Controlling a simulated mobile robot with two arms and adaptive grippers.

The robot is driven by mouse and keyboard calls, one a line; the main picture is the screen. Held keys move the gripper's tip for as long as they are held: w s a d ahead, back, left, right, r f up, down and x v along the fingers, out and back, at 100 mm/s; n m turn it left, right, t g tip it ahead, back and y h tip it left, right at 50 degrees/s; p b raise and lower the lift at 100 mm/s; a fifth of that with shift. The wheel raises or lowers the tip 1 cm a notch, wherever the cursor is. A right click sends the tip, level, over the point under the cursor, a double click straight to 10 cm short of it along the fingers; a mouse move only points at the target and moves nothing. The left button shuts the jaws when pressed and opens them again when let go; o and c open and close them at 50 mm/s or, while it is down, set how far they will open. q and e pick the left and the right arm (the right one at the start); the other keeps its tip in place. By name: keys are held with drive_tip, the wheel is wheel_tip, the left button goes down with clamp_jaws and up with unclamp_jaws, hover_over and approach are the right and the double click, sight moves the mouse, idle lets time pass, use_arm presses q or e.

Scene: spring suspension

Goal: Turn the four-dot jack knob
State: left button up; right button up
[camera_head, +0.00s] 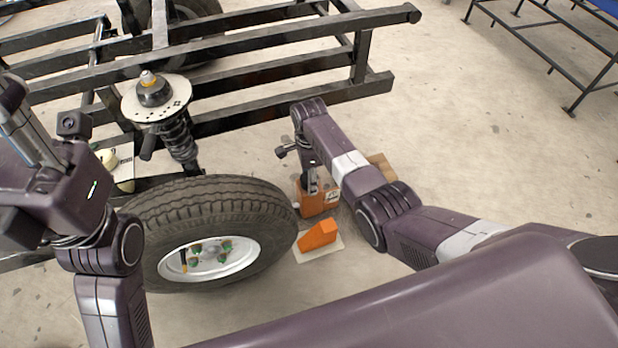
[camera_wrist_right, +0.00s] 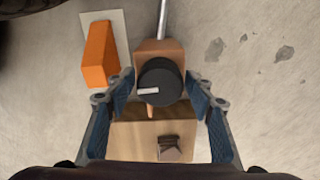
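The jack has an orange body (camera_head: 319,199) and stands on the floor just right of the tyre. In the right wrist view its round black knob (camera_wrist_right: 161,80) faces me, with one white mark at its lower left. I cannot make out four dots on it. My right gripper (camera_wrist_right: 160,92) is open, with one blue-padded finger on each side of the knob and gaps between. In the head view the right gripper (camera_head: 312,178) is above the jack. My left arm is at the left edge of the head view; its fingers are not clear.
An orange wedge (camera_head: 317,235) on a pale plate lies beside the jack. A wooden board (camera_wrist_right: 130,143) lies below the jack in the right wrist view. The tyre (camera_head: 215,205), spring strut (camera_head: 178,140) and black frame (camera_head: 250,45) stand nearby.

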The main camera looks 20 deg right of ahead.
drive_tip(key=c, duration=0.8)
drive_tip(key=shift+r+p, duration=0.1)
drive_tip(key=shift+p, duration=0.25)
